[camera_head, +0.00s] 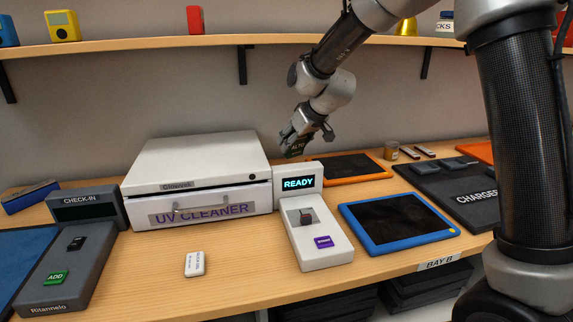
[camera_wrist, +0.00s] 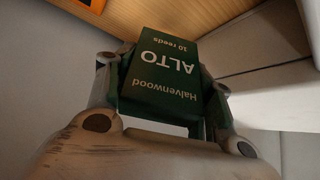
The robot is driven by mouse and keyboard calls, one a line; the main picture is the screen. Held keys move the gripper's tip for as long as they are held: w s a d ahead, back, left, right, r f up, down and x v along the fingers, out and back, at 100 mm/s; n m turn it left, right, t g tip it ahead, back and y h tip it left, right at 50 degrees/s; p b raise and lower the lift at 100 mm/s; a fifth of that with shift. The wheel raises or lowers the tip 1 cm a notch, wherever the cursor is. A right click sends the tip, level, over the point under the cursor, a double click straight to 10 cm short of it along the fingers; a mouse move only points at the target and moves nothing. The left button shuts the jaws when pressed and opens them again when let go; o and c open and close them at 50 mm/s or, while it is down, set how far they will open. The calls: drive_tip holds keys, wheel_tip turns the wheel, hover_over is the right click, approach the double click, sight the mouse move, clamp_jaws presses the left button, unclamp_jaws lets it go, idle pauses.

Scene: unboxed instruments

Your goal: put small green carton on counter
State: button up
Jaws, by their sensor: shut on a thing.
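The small green carton (camera_wrist: 165,75), printed "Halvenwood ALTO 10 reeds", sits between the fingers of my gripper (camera_wrist: 160,100) in the wrist view. In the head view my gripper (camera_head: 294,142) is shut on the carton (camera_head: 296,148), which shows as a small dark green shape. They are in the air above the back of the counter, behind the READY display. The wooden counter (camera_head: 240,262) runs across the head view, with bare wood at its front.
A UV cleaner (camera_head: 195,165) stands left of my gripper. The READY device (camera_head: 318,235), a blue-framed tablet (camera_head: 398,222), an orange-framed tablet (camera_head: 345,168) and a charger mat (camera_head: 440,185) occupy the right. A check-in device (camera_head: 70,262) is at left. A white tag (camera_head: 194,263) lies at the front. A shelf (camera_head: 150,46) hangs above.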

sight(289, 158)
drive_tip(key=f, duration=0.2)
drive_tip(key=w+a+f, duration=0.1)
drive_tip(key=f, duration=0.4)
drive_tip(key=shift+w+a, duration=0.15)
drive_tip(key=shift+w, duration=0.25)
drive_tip(key=shift+w+a+r+g+h, duration=0.3)
drive_tip(key=shift+w+g+h, duration=0.15)
drive_tip(key=shift+g, duration=0.35)
drive_tip(key=shift+w+a+f+g+h, duration=0.1)
drive_tip(key=shift+w+f+g+h, duration=0.15)
drive_tip(key=shift+g+h, duration=0.4)
drive_tip(key=shift+s+f, duration=0.1)
drive_tip(key=shift+f, duration=1.15)
drive_tip(key=shift+f, duration=0.1)
drive_tip(key=o, duration=1)
